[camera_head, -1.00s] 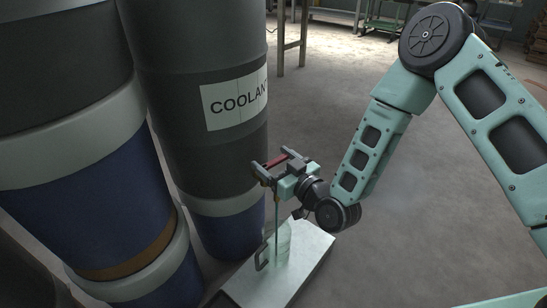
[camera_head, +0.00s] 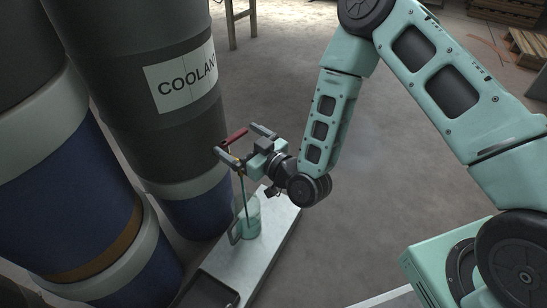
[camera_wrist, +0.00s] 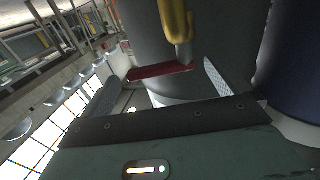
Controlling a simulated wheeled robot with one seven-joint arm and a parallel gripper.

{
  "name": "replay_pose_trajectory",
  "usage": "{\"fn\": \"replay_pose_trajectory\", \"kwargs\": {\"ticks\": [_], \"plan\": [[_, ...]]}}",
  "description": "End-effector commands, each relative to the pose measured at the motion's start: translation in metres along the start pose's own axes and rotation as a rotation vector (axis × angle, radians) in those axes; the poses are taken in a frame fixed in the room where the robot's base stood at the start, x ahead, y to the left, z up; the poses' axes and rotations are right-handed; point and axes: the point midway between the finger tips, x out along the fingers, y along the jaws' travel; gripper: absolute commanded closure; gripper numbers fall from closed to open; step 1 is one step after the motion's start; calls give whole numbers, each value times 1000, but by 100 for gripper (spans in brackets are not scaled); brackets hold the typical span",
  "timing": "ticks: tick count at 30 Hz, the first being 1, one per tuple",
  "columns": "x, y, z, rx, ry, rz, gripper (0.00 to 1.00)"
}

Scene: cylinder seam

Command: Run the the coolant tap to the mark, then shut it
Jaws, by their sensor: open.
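The coolant drum (camera_head: 150,95) stands dark at left with a white COOLANT label. Its tap has a red lever (camera_head: 234,138); the wrist view shows the lever (camera_wrist: 160,71) below the yellow tap body (camera_wrist: 177,22). A thin green stream (camera_head: 244,190) runs from the tap into a clear jug (camera_head: 252,218) on a pale stand (camera_head: 271,235). The jug holds greenish liquid; I cannot make out a mark. My gripper (camera_head: 239,143) is open, with its fingers on either side of the lever. Contact with it cannot be told.
More stacked blue and grey drums (camera_head: 60,190) stand close on the left. A dark shallow tray (camera_head: 207,290) is on the near end of the stand. Pallets (camera_head: 525,50) lie far back.

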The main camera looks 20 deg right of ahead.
Motion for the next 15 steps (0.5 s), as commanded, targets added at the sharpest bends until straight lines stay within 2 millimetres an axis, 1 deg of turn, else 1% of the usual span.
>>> {"fn": "replay_pose_trajectory", "kwargs": {"ticks": [1, 9, 11, 12, 15], "plan": [[-12, 0, -2, 2, -6, -1, 1], [-76, -1, -1, 3, -8, -2, 1], [-91, -1, -1, 3, -9, -1, 1], [-99, 1, 2, 6, -9, 4, 1], [-116, 2, 3, 8, -9, 6, 1]]}}
